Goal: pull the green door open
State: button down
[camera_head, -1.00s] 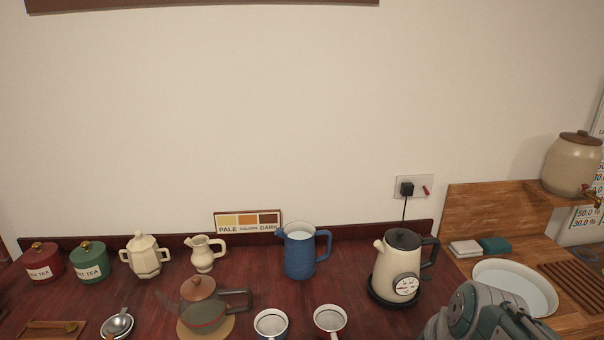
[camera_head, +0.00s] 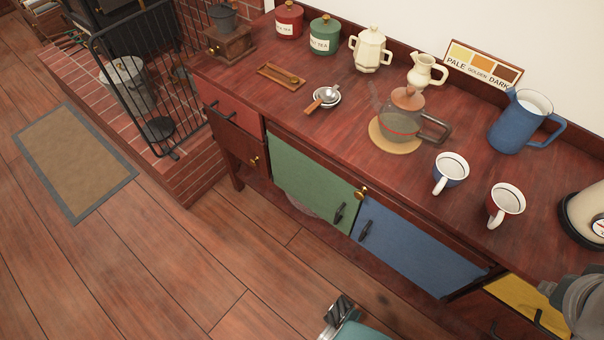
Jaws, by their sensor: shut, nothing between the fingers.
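The green door (camera_head: 308,186) is a flat panel in the front of the dark red wooden cabinet, left of the blue door (camera_head: 410,242). It looks closed. Its black handle (camera_head: 339,214) is near its lower right corner, and a brass knob (camera_head: 361,193) sits on the frame at its upper right. My gripper (camera_head: 338,308) is at the bottom of the view, over the floor, below and apart from the green door's handle. Its dark fingers are together and hold nothing.
A red drawer (camera_head: 233,115) is left of the green door and a yellow drawer (camera_head: 527,302) is at the lower right. The counter (camera_head: 310,130) bears cups, jugs and a glass teapot (camera_head: 402,120). A black fireguard (camera_head: 150,75) stands at the left. The floor (camera_head: 200,260) before the cabinet is clear.

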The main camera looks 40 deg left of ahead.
aim_at(330, 198)
jog(key=u, duration=1.8)
jog(key=i+j, duration=0.25)
